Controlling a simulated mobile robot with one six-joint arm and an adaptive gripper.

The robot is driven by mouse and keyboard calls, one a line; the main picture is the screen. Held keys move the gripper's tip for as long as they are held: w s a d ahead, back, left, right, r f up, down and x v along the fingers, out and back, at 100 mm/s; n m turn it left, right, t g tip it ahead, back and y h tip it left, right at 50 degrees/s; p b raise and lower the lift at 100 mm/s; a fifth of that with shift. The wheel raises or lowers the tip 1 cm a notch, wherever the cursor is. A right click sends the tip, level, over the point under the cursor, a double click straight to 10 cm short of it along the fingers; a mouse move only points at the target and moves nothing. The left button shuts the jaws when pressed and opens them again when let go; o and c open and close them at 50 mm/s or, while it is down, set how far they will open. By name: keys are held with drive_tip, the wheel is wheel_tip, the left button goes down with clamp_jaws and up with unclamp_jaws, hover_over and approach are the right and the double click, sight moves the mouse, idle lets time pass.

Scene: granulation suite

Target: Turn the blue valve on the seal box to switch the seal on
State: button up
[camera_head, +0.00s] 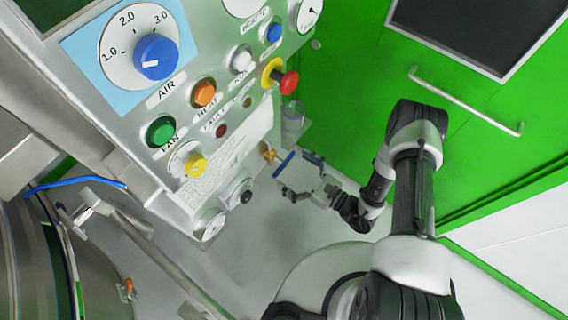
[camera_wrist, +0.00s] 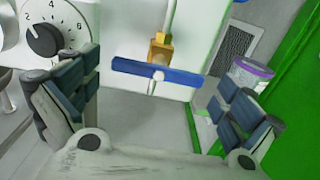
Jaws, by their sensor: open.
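The blue valve handle (camera_wrist: 180,76) is a flat bar on a brass valve body (camera_wrist: 160,50). In the wrist view it lies nearly level across the picture, tilted slightly down to the right. It also shows in the head view (camera_head: 284,164) beside the lower edge of the control panel. My gripper (camera_wrist: 157,98) is open, with one finger on each side of the handle in the picture. No contact with the handle shows. The gripper is also in the head view (camera_head: 302,177), close to the valve. The grey seal box (camera_wrist: 120,40) stands behind the valve.
The control panel (camera_head: 225,155) carries an air dial (camera_head: 155,57), coloured buttons and a red stop button (camera_head: 289,83). A black knob (camera_wrist: 45,40) is left of the valve. A purple-rimmed container (camera_wrist: 250,74) stands right. A green door with a bar handle (camera_head: 465,102) is near my arm.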

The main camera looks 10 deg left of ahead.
sight(286, 165)
drive_tip(key=shift+b+x, duration=0.3)
drive_tip(key=shift+x, duration=1.45)
drive_tip(key=shift+c, duration=0.4)
drive_tip(key=c, duration=0.7)
